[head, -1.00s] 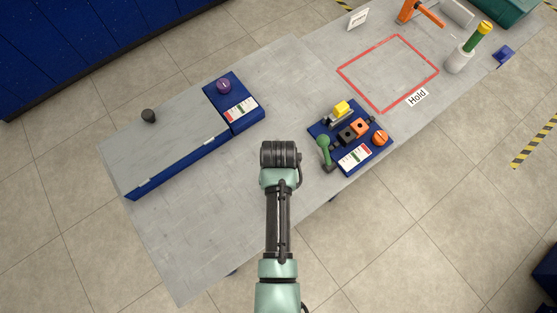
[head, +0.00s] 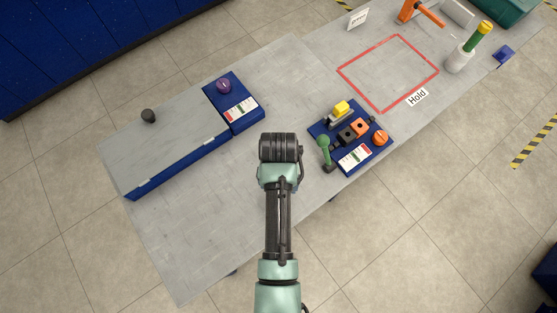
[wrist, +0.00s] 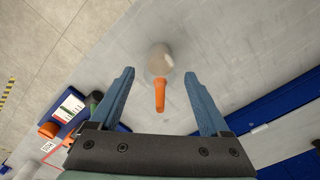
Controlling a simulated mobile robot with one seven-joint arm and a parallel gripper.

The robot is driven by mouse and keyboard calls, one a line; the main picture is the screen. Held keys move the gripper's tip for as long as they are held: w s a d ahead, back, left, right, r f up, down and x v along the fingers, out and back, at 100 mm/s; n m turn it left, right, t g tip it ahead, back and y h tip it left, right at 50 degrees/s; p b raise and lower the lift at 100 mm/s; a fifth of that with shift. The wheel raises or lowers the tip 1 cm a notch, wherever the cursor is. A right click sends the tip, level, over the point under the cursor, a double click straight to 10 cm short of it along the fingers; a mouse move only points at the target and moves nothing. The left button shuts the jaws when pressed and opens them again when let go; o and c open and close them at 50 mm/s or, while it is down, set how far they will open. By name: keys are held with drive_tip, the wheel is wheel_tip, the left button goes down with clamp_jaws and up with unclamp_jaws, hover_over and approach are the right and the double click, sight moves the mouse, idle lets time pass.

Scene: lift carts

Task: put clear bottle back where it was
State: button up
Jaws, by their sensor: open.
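The clear bottle (wrist: 159,62) shows in the wrist view as a pale, see-through body with an orange spout (wrist: 160,96). It is on the grey table, ahead of my gripper (wrist: 160,74), with the spout pointing back between the fingers. The blue fingers are apart, one on each side, and I see a gap to the bottle on both sides. In the head view my wrist hides the bottle and the fingers.
A blue control panel (head: 336,122) with a green lever and orange knob stands right of my wrist. A long blue-edged platform (head: 165,155) lies left. A red square marked Hold (head: 388,72) is empty.

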wheel_tip(320, 180, up, 9)
drive_tip(key=shift+f+b, duration=0.1)
drive_tip(key=shift+b, duration=0.2)
drive_tip(key=w+r+t, duration=0.9)
drive_tip(key=w+r, duration=0.6)
drive_tip(key=r, duration=0.3)
drive_tip(key=w+r+t, duration=0.3)
drive_tip(key=r+t, duration=0.3)
drive_tip(key=r, duration=1)
drive_tip(key=s+r+t, duration=0.4)
drive_tip(key=r, duration=0.6)
drive_tip(key=s+r+n+t, duration=0.1)
drive_tip(key=s+r+t, duration=0.3)
drive_tip(key=r, duration=0.6)
drive_tip(key=s+r+t, duration=0.4)
drive_tip(key=s+r, duration=0.2)
drive_tip(key=r, duration=0.5)
drive_tip(key=shift+s+n, duration=0.15)
drive_tip(key=shift+n, duration=0.25)
drive_tip(key=shift+d, duration=0.1)
